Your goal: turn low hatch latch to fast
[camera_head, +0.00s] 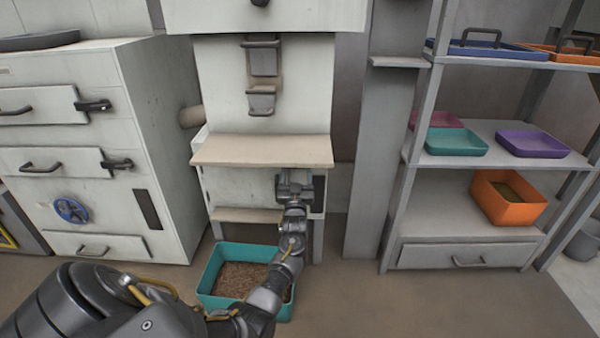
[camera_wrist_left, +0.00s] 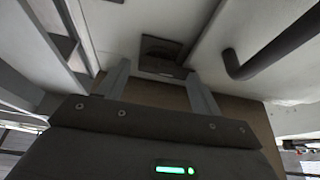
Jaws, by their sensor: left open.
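My left gripper (camera_head: 294,184) is at the pale lower front (camera_head: 240,187) of the middle machine, just under its tan shelf. In the left wrist view the two fingers (camera_wrist_left: 160,78) are apart. A dark square piece (camera_wrist_left: 163,50), perhaps the low hatch latch, shows between and just beyond the fingertips. I cannot tell whether they touch it. A dark bent bar handle (camera_wrist_left: 275,48) stands out from the pale panel to its right. In the head view my gripper and wrist hide this spot, so the latch's angle cannot be read there. My right gripper is not in view.
The tan shelf (camera_head: 262,150) juts out above my gripper. A teal bin (camera_head: 211,282) of brown pellets stands on the floor below my forearm. A cabinet with latched doors (camera_head: 160,130) is at left; a rack (camera_head: 410,165) with trays and an orange bin (camera_head: 508,213) is at right.

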